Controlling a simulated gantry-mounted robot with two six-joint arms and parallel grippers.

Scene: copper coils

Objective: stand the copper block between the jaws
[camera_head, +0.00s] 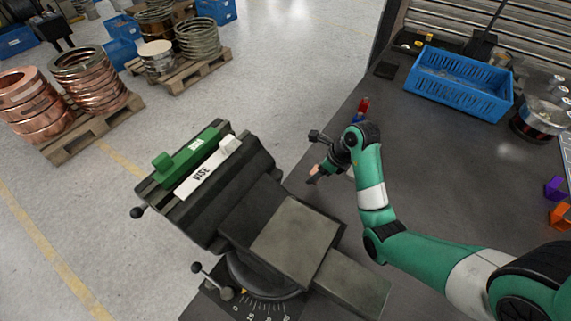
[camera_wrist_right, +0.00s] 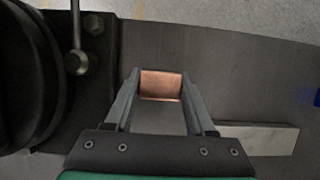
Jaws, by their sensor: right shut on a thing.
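The copper block (camera_wrist_right: 161,85) is held between the fingertips of my right gripper (camera_wrist_right: 160,92) in the right wrist view. In the head view my right gripper (camera_head: 316,176) points down over the workbench, just right of the vise, with a small copper-coloured patch at its tip. The grey vise (camera_head: 295,240) stands at the bench's left edge. I cannot make out the gap between the jaws clearly. My left gripper is not in view.
A blue crate (camera_head: 460,82) stands at the back of the workbench (camera_head: 440,165). A red and blue item (camera_head: 361,110) lies behind my right wrist. Purple (camera_head: 555,188) and orange (camera_head: 560,215) pieces sit at the far right. A pale flat bar (camera_wrist_right: 262,138) lies beside the gripper. The middle bench is clear.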

